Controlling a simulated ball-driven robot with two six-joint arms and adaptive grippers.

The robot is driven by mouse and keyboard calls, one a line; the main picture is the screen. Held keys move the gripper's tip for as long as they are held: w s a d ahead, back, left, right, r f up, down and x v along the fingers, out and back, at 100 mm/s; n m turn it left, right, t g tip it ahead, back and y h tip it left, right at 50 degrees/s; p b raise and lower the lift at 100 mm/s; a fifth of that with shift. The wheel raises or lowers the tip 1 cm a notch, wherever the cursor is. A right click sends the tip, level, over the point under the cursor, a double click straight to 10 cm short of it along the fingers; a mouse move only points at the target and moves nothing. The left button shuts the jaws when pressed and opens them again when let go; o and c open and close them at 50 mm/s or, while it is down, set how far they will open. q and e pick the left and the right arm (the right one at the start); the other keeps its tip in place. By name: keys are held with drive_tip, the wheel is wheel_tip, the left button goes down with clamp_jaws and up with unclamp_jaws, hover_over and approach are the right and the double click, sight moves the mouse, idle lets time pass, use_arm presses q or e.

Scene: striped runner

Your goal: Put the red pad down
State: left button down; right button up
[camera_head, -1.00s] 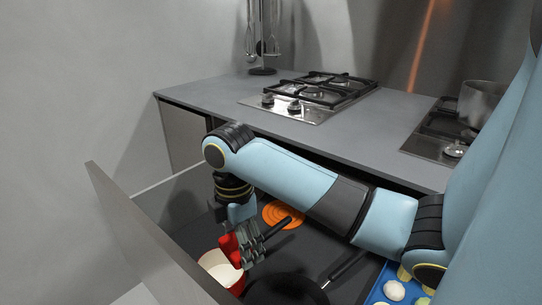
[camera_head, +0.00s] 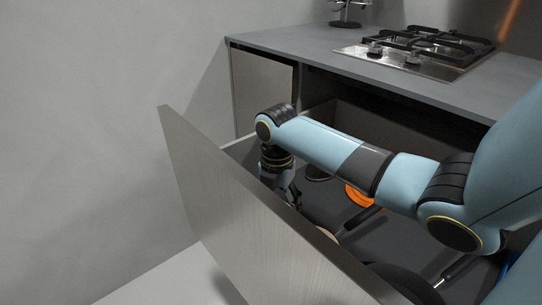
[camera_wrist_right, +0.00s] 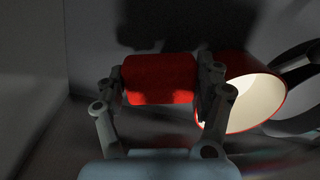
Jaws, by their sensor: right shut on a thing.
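The red pad (camera_wrist_right: 160,79) is between the fingers of my right gripper (camera_wrist_right: 162,85) in the right wrist view. The gripper is shut on it. A red pot with a cream inside (camera_wrist_right: 252,98) is just to the right of the pad and the right finger. I cannot tell whether they touch. In the head view my right gripper (camera_head: 292,194) is down inside the open drawer, partly behind the drawer front (camera_head: 250,215). The pad is hidden there. My left gripper is in neither view.
In the drawer are an orange round trivet (camera_head: 356,196) and a dark pan (camera_head: 405,281), with dark floor (camera_head: 385,238) between them. A pot rim (camera_head: 326,233) shows slightly over the drawer front. The counter (camera_head: 310,52) with a gas hob (camera_head: 415,50) is behind.

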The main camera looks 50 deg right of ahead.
drive_tip(key=shift+w+a+f, duration=0.55)
drive_tip(key=shift+w, duration=0.05)
drive_tip(key=shift+w+a+f+b, duration=0.25)
drive_tip(key=shift+f+b, duration=0.05)
wheel_tip(320, 180, down, 4)
drive_tip(key=shift+r+b, duration=0.2)
drive_tip(key=shift+b, duration=0.6)
drive_tip(key=shift+f, duration=0.15)
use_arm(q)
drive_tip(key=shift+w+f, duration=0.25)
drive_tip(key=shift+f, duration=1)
use_arm(e)
drive_tip(key=o, duration=1)
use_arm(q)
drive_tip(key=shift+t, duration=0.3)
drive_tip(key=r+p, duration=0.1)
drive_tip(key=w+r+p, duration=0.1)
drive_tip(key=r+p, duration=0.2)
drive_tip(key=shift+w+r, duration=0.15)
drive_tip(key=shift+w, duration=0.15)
use_arm(e)
wheel_tip(320, 180, up, 12)
drive_tip(key=shift+r, duration=0.15)
